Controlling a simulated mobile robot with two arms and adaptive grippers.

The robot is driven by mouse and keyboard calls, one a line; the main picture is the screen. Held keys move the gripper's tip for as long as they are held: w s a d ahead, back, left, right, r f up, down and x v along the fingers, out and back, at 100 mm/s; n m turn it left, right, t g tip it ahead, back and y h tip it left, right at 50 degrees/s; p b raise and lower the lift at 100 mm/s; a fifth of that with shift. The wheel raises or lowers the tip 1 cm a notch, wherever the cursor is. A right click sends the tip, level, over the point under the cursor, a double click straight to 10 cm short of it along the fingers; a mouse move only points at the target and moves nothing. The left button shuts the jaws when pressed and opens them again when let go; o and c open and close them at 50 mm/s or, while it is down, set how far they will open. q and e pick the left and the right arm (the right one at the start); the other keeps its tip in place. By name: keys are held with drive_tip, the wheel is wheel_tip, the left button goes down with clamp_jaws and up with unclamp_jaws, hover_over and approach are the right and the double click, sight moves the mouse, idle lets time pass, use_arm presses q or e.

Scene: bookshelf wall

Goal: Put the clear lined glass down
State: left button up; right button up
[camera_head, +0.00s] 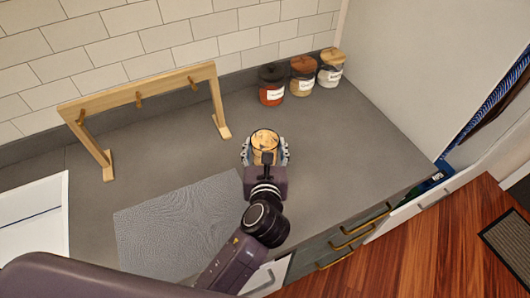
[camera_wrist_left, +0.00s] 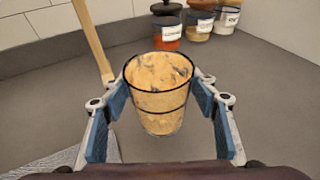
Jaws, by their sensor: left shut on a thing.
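The clear lined glass (camera_wrist_left: 158,98) is between the blue pads of my left gripper (camera_wrist_left: 160,105) in the left wrist view. It has a dark rim and a dark line around it, and a tan, speckled look inside. It is upright. In the head view my left gripper (camera_head: 265,152) is shut around the glass (camera_head: 265,141) over the grey counter (camera_head: 330,145). I cannot tell whether its base touches the counter. My right gripper does not show.
Three lidded jars (camera_head: 302,75) stand at the back by the tiled wall. A wooden rack with pegs (camera_head: 140,94) stands at the left. A grey textured mat (camera_head: 175,228) lies in front of it. The counter right of the glass is clear.

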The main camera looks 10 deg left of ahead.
sight(265, 146)
use_arm(q)
drive_tip(key=shift+f, duration=1.4)
drive_tip(key=shift+f, duration=0.15)
drive_tip(key=o, duration=1.4)
drive_tip(key=shift+o, duration=0.2)
